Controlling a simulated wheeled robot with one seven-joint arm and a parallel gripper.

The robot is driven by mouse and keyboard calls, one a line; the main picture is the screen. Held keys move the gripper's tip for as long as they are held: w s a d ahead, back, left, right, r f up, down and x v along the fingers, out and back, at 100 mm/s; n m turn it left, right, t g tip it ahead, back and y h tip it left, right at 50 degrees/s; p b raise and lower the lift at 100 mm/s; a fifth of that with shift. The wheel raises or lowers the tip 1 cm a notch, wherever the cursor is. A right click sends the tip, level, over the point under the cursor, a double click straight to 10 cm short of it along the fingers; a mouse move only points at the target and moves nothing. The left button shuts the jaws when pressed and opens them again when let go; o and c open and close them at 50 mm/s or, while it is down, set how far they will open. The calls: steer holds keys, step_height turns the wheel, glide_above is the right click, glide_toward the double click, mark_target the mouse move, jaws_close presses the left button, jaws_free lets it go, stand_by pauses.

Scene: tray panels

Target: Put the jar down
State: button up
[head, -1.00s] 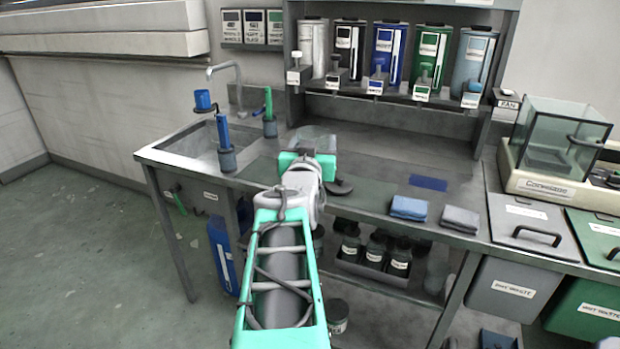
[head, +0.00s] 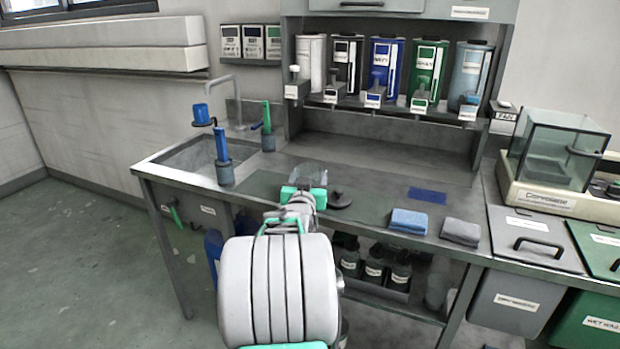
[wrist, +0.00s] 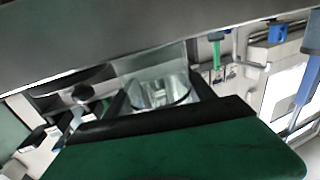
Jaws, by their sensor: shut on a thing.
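My gripper (head: 305,184) is reached out over the middle-left of the steel bench. It is shut on a clear jar, seen faintly beyond the green hand in the head view (head: 309,174). In the wrist view the jar (wrist: 160,92) shows as a glassy round rim between the dark fingers of my gripper (wrist: 155,108). Its lower part is hidden by a finger. I cannot tell whether its base touches the bench top.
A sink (head: 200,155) with upright brushes lies left of my gripper. A dark round piece (head: 338,200) lies just right of it. Further right are a blue mat (head: 427,195), a blue cloth (head: 409,221) and a grey cloth (head: 460,232). Dispensers (head: 387,70) stand behind.

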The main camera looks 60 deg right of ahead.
steer(key=shift+f, duration=0.15)
steer(key=o, duration=1.4)
steer(key=shift+f, duration=0.1)
steer(key=o, duration=0.5)
steer(key=shift+c, duration=0.2)
